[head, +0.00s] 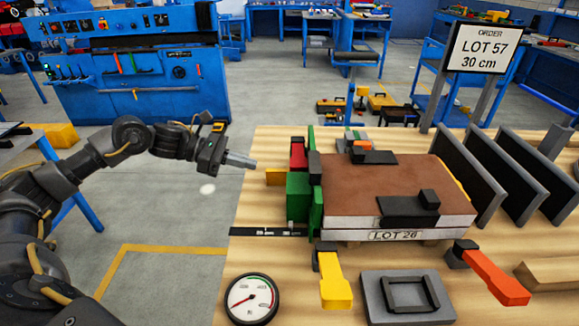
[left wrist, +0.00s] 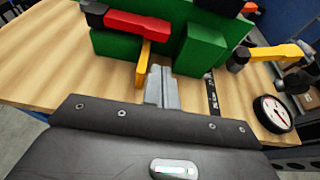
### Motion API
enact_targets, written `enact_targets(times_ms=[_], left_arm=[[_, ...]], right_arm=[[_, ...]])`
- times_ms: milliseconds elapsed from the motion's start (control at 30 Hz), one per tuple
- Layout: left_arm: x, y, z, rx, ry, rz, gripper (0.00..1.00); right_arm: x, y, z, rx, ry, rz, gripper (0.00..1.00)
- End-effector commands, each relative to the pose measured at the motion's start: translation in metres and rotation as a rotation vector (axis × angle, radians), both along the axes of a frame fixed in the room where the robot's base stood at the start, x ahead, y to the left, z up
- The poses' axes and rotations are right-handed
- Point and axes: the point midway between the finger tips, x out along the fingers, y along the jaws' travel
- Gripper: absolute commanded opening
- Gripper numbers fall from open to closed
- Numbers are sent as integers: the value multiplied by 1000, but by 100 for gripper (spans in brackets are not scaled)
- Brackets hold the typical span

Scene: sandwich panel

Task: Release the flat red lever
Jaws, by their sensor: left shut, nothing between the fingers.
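A flat red lever (head: 298,155) sits at the far left end of the panel, beside a green clamp (head: 298,195). In the left wrist view the red lever (left wrist: 138,23) lies roughly level across the green block (left wrist: 115,48), with a black end at its left. My left gripper (head: 250,163) is shut and empty, left of the lever and apart from it in the head view. In the left wrist view its closed fingers (left wrist: 161,88) point at the green block, below the red lever. My right gripper is not in view.
The brown-topped panel (head: 375,185) lies on the wooden table (head: 260,245). A yellow lever (head: 334,283) and an orange-red lever (head: 495,277) stick out in front. A gauge (head: 252,299) sits at the front left. Dark upright plates (head: 505,178) stand at right.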

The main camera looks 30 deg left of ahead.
Motion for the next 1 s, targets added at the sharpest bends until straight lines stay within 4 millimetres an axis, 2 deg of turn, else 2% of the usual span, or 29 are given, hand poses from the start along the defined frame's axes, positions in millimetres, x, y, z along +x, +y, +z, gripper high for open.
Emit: enact_targets(times_ms=[467, 1000], left_arm=[[2, -8, -2, 5, -7, -15, 0], [35, -77, -29, 4, -6, -10, 0]], right_arm=[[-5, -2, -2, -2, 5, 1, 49], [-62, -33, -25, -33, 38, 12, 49]])
